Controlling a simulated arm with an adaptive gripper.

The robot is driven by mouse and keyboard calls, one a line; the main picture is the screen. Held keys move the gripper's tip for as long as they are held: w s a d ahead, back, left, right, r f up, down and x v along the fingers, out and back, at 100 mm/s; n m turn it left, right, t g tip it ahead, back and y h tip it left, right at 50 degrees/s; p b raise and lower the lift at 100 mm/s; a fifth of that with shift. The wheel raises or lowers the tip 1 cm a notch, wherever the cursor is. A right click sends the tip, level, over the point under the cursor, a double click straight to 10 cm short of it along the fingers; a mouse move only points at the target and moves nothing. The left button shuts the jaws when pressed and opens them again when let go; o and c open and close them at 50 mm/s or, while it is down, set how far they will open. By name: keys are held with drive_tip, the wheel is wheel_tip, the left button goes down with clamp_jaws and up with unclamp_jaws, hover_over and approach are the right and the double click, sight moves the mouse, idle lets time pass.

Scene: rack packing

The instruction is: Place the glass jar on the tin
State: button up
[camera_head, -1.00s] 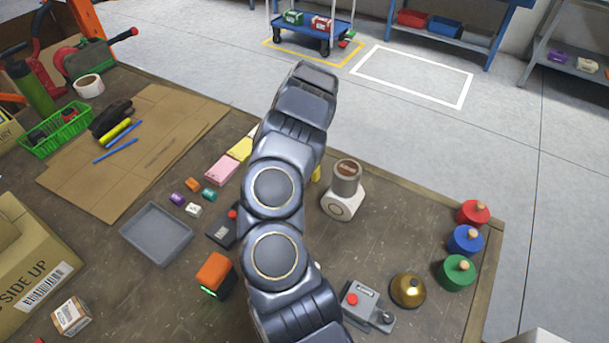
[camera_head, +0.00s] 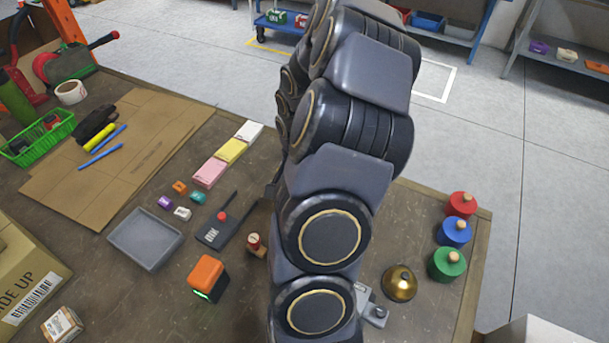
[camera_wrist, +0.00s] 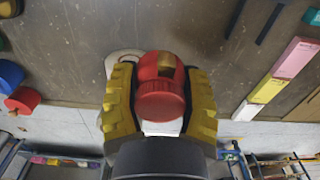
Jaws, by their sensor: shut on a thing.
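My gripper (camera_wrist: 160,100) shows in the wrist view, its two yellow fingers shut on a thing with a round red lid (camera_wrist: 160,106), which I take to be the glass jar. More red and a tan patch show just beyond the lid; the glass itself is hard to make out. A white surface (camera_wrist: 121,58) shows behind the fingers, partly covered. I cannot make out the tin now. In the head view my arm hides the gripper, the jar and the place where a grey cylinder stood on a white base.
An orange-topped block (camera_head: 208,277), a grey tray (camera_head: 146,239) and a small red-topped piece (camera_head: 254,243) lie left of my arm. A brass bell (camera_head: 399,283) and red (camera_head: 461,204), blue (camera_head: 454,232) and green (camera_head: 446,263) knobbed discs stand right.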

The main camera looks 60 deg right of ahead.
drive_tip(key=s+a+r, duration=0.1)
drive_tip(key=s+r, duration=0.3)
drive_tip(key=r, duration=0.3)
drive_tip(key=s+a+r+n, duration=0.1)
drive_tip(key=s+a+r, duration=0.1)
drive_tip(key=s+r, duration=0.3)
wheel_tip(320, 180, up, 3)
drive_tip(key=shift+s+a+r+n, duration=0.2)
drive_tip(key=shift+n, duration=0.1)
drive_tip(key=w+d+f, duration=0.1)
drive_tip(key=d, duration=0.1)
drive_tip(key=w+d+f, duration=0.1)
drive_tip(key=d, duration=0.2)
drive_tip(key=w+d+f, duration=0.1)
drive_tip(key=d, duration=0.2)
drive_tip(key=shift+f, duration=0.4)
drive_tip(key=d+f, duration=0.1)
drive_tip(key=w+d+f, duration=0.1)
drive_tip(key=f, duration=0.1)
drive_tip(key=d+f, duration=0.1)
drive_tip(key=f, duration=0.1)
drive_tip(key=shift+w+d, duration=0.25)
drive_tip(key=shift+d, duration=0.15)
drive_tip(key=shift+w+d+f, duration=0.15)
drive_tip(key=shift+d+f, duration=0.35)
drive_tip(key=shift+f, duration=1.5)
drive_tip(key=shift+f, duration=0.15)
drive_tip(key=o, duration=1)
drive_tip(key=shift+o, duration=0.2)
